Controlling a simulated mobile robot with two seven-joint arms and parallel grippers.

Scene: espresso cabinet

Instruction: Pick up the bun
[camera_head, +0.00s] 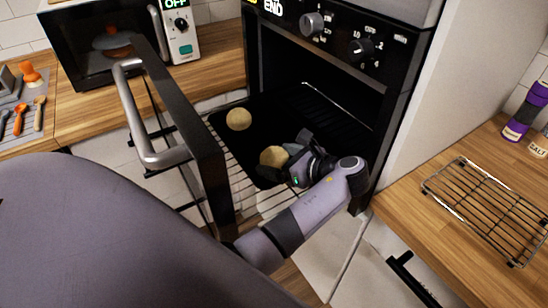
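Two round pale buns are at the open oven. One bun (238,119) lies at the left of the black baking tray (221,135), clear of the gripper. The other bun (273,156) is nearer to me, at the tray's front. My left gripper (279,161) is right at this nearer bun, with dark finger parts at its right and lower sides. The gripper hides part of this bun, and I cannot tell whether the fingers press on it. My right gripper is not in view.
The oven door (190,125) stands open at the left, its metal handle (135,115) towards me. A wire rack (490,208) lies on the right counter. A microwave (108,45) and a tray of small tools (20,112) are at the left.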

